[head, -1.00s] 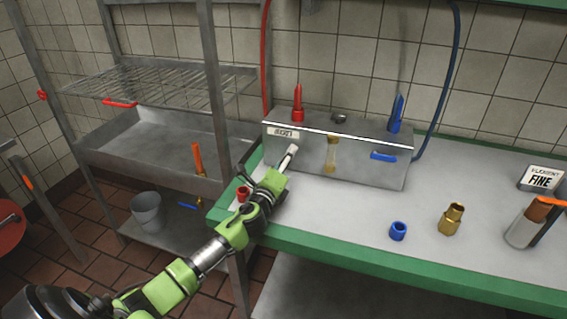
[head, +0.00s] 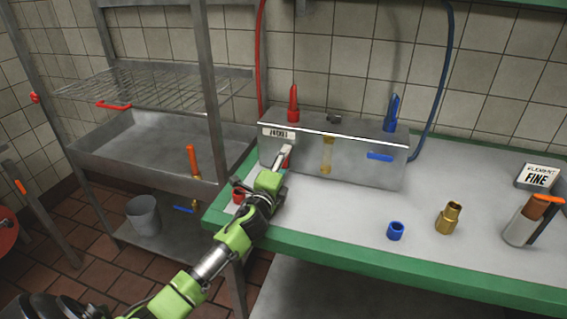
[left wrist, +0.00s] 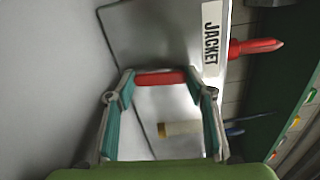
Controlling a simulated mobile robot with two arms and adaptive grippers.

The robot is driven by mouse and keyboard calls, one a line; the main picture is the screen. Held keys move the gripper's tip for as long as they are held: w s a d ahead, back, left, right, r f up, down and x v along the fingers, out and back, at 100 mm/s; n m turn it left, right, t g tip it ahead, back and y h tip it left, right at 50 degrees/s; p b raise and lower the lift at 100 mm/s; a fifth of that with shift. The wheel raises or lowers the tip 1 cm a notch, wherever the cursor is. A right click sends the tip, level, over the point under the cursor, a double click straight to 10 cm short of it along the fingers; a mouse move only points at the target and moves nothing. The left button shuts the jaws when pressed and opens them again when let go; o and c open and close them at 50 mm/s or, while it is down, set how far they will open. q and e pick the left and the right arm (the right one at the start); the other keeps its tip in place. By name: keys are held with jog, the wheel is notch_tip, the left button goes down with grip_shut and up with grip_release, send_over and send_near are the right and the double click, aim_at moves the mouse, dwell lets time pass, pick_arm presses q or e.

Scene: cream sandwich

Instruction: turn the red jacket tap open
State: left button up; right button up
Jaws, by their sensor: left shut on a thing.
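The grey metal box (head: 352,168) stands on the bench and carries a label (head: 278,133) that reads JACKET in the left wrist view (left wrist: 211,38). The red jacket tap handle (left wrist: 160,78) lies below the label, crosswise to its lettering. In the head view only a little red of it (head: 287,158) shows beside my fingers. My left gripper (head: 285,153) reaches the box front and is shut on this handle, which spans between its fingertips in the left wrist view (left wrist: 160,82). My right gripper is not in view.
A blue tap handle (head: 380,157) and a tan sight tube (head: 327,155) are on the box front. A red ring (head: 238,196), blue ring (head: 396,230) and brass fitting (head: 448,218) stand on the bench. The sink rack (head: 150,155) is at left.

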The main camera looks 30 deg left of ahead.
pick_arm(q)
jog(key=o, duration=1.1)
jog(key=shift+f, duration=0.1)
jog(key=shift+s+f, duration=0.1)
jog(key=shift+f, duration=0.05)
jog(key=shift+s+d, duration=0.15)
jog(key=shift+s, duration=0.1)
jog(key=v, duration=0.7)
jog(key=shift+s, duration=0.2)
